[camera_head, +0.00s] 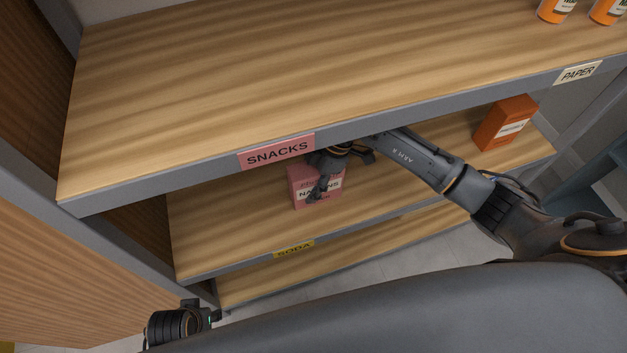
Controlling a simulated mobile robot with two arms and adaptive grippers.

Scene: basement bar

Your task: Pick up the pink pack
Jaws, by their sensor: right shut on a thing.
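The pink pack (299,194) stands on the middle shelf, below the pink SNACKS label. It is a small box with a pale label, partly hidden by my right gripper and the shelf edge above. My right gripper (316,192) reaches in from the right under the top shelf and is shut on the pack. I cannot tell whether the pack is lifted off the shelf. Part of my left arm (176,327) shows at the bottom left; its fingers cannot be made out.
The top shelf (300,70) overhangs the pack closely, with its SNACKS label (277,151) on the front edge. An orange box (505,122) stands to the right on the middle shelf. Orange bottles (556,10) stand at the top right. A wooden panel closes the left side.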

